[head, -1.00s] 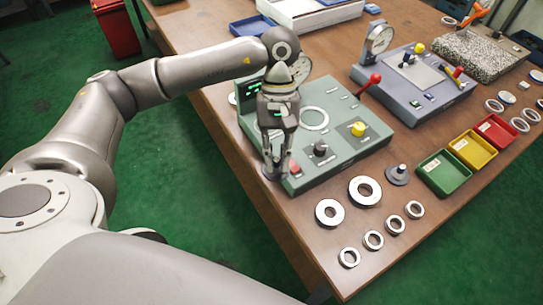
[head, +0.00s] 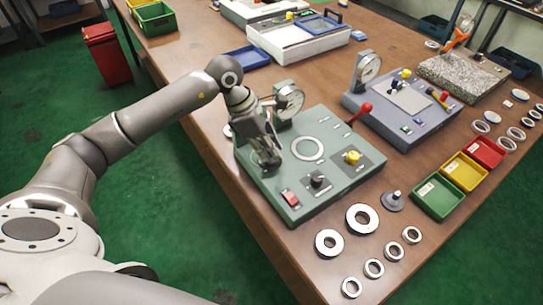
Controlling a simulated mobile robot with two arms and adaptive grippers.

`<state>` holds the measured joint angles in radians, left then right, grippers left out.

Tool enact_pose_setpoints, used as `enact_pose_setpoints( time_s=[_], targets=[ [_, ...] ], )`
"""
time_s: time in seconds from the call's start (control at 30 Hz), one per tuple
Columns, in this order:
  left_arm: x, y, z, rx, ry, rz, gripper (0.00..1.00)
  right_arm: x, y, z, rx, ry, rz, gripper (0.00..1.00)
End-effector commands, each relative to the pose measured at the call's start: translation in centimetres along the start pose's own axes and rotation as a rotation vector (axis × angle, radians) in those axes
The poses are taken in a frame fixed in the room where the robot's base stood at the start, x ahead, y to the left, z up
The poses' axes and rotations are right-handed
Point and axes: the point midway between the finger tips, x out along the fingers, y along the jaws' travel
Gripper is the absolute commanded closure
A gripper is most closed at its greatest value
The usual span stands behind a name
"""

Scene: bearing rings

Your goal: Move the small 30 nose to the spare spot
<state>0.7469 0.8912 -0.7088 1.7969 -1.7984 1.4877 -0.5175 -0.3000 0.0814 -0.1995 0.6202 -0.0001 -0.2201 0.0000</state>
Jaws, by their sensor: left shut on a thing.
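My left gripper (head: 268,160) is shut, pointing down over the left part of the green gauge station (head: 303,212), beside its dial gauge (head: 289,101). It holds a small dark part, taken to be the small 30 nose; the fingers hide most of it, and no mark on it can be read. A grey disc with an upright peg (head: 393,200) stands on the table to the right of the green station. I cannot make out a marked spare spot. My right gripper is not in view.
Large rings (head: 329,243) and several smaller rings (head: 373,268) lie near the front edge. Green (head: 437,213), yellow and red bins stand at the right. A blue-grey gauge station (head: 405,140) stands behind.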

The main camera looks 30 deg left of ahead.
Motion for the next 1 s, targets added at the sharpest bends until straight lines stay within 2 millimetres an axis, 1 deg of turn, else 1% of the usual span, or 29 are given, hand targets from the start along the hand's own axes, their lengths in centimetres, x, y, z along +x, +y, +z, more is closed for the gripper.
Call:
enact_pose_setpoints(
  time_s=[0.1, 0.3, 0.53, 0.67, 0.9, 1.0],
  targets=[
    [-0.5, 1.3, -0.3, -0.145, -0.006, 0.061, 1.00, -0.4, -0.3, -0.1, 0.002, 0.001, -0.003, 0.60],
    [-1.1, 3.0, -1.0, -0.335, -0.011, 0.138, 1.00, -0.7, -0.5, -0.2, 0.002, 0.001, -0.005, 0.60],
    [-1.2, 3.9, -1.4, -0.430, -0.013, 0.177, 1.00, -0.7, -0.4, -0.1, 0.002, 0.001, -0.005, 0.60],
    [-0.4, 3.9, -1.8, -0.439, -0.013, 0.179, 1.00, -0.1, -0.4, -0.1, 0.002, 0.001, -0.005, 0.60],
    [2.1, 3.9, -2.8, -0.437, -0.012, 0.178, 1.00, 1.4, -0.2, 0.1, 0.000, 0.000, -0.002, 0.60],
    [2.5, 3.9, -3.0, -0.437, -0.011, 0.178, 1.00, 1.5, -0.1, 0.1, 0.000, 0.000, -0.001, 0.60]
  ],
)
